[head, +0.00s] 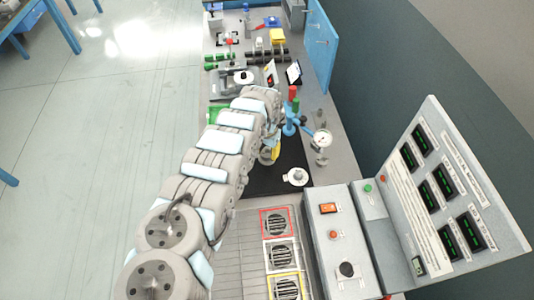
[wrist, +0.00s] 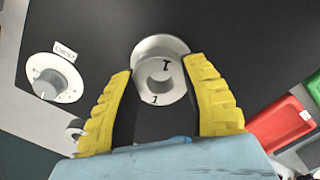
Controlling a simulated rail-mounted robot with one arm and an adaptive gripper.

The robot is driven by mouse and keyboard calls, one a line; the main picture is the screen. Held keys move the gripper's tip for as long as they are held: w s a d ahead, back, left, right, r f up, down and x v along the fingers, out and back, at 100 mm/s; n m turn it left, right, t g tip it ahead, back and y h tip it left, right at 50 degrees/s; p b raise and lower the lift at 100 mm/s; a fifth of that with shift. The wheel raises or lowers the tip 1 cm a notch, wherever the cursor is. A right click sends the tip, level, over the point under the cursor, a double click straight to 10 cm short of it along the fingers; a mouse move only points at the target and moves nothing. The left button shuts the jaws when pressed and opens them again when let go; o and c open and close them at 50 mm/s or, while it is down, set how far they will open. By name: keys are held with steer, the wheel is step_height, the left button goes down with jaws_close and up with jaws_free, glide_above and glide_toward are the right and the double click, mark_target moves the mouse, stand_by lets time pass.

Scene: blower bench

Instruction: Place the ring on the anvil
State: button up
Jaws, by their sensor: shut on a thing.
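My gripper (wrist: 160,68) has yellow-ribbed fingers closed on either side of a pale metal ring (wrist: 174,90) marked "1". The ring's round bore faces the wrist camera. Another pale round surface (wrist: 150,43) shows just beyond the ring; I cannot tell whether it is a separate piece or whether they touch. In the head view my gripper (head: 271,153) is over the black mat and the ring is hidden. A pale disc with a raised middle and a small label (head: 296,177) sits at the mat's near right corner; it also shows in the wrist view (wrist: 66,88). I cannot tell which round piece is the anvil.
A blue stand (head: 290,128) and a dial gauge (head: 322,139) stand just right of my gripper. A red bin (wrist: 278,125) and a green bin lie at the right of the wrist view. A control panel (head: 455,190) rises at the right. Bare black mat (head: 262,183) lies nearer.

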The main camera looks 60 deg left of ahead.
steer(key=shift+a+f, duration=0.1)
steer(key=shift+f, duration=0.2)
steer(key=shift+f, duration=0.15)
steer(key=o, duration=1.1)
steer(key=shift+o, duration=0.2)
step_height(320, 180, up, 12)
steer(key=p, duration=0.1)
steer(key=shift+w, duration=0.15)
stand_by(0.6)
